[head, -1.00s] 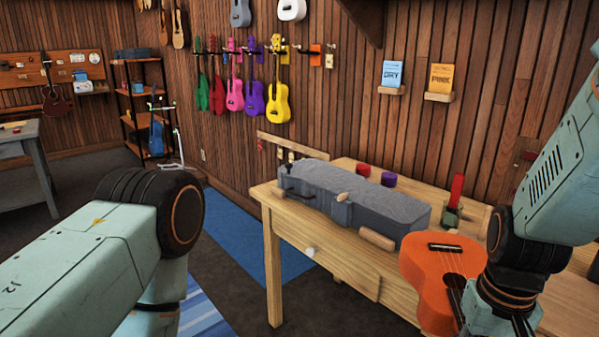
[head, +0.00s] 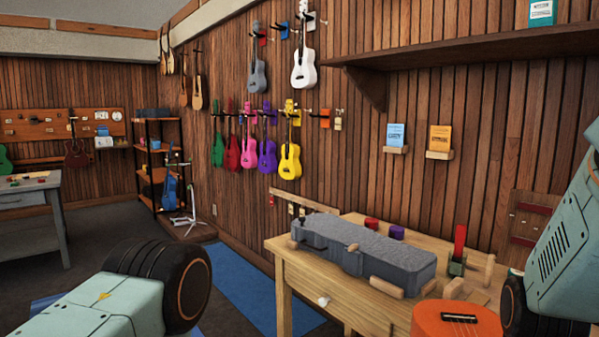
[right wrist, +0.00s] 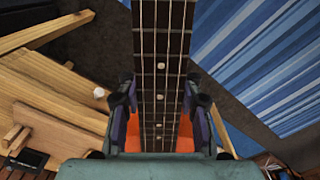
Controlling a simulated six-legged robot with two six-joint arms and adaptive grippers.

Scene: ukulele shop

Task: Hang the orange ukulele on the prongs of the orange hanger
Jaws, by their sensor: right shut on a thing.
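The orange ukulele (head: 438,322) shows only its upper body edge and bridge at the bottom right of the head view, in front of the workbench. In the right wrist view its dark fretboard (right wrist: 148,45) runs between the fingers of my right gripper (right wrist: 160,82), which is shut on the neck. The orange body shows behind the fingers. The orange hanger (head: 325,114) is on the wood wall, right of the yellow ukulele, with no ukulele on it. My left gripper is out of view; only that arm's links show.
The workbench (head: 335,290) holds a grey case (head: 375,250) and small blocks. Several coloured ukuleles, including a yellow one (head: 290,160), hang left of the orange hanger. A shelf (head: 470,52) juts out at upper right. Open floor with a blue rug (head: 243,290) lies left of the bench.

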